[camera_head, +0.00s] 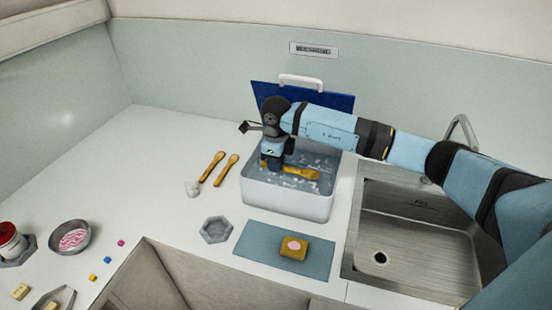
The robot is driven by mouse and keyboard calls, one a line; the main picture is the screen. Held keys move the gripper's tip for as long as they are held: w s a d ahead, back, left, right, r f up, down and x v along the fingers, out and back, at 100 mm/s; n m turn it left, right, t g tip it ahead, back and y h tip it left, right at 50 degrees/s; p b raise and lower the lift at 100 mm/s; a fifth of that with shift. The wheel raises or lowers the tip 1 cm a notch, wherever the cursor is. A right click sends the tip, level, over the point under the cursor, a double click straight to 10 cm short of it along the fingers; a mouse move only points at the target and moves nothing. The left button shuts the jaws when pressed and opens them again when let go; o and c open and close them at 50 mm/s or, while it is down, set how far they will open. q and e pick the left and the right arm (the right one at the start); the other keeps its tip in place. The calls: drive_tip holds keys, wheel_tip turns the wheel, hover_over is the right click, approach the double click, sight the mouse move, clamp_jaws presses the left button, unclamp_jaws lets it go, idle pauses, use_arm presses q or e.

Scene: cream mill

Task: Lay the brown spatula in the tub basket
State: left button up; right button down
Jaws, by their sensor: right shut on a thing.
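A white tub (285,203) stands on the counter left of the sink, with greyish water and white flecks inside. My right gripper (273,163) reaches down into the tub near its left side. It is shut on the brown spatula (300,172), which lies about level inside the tub with its wide end to the right. The gripper hides the spatula's left end, and I cannot tell whether the spatula touches the basket or the water. My left gripper is not in view.
A blue panel (335,103) with a white handle stands behind. The sink (415,235) is right.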

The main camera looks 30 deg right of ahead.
drive_tip(key=shift+f+b, duration=2.5)
drive_tip(key=shift+f, duration=1.5)
drive_tip(key=shift+s+f, duration=0.1)
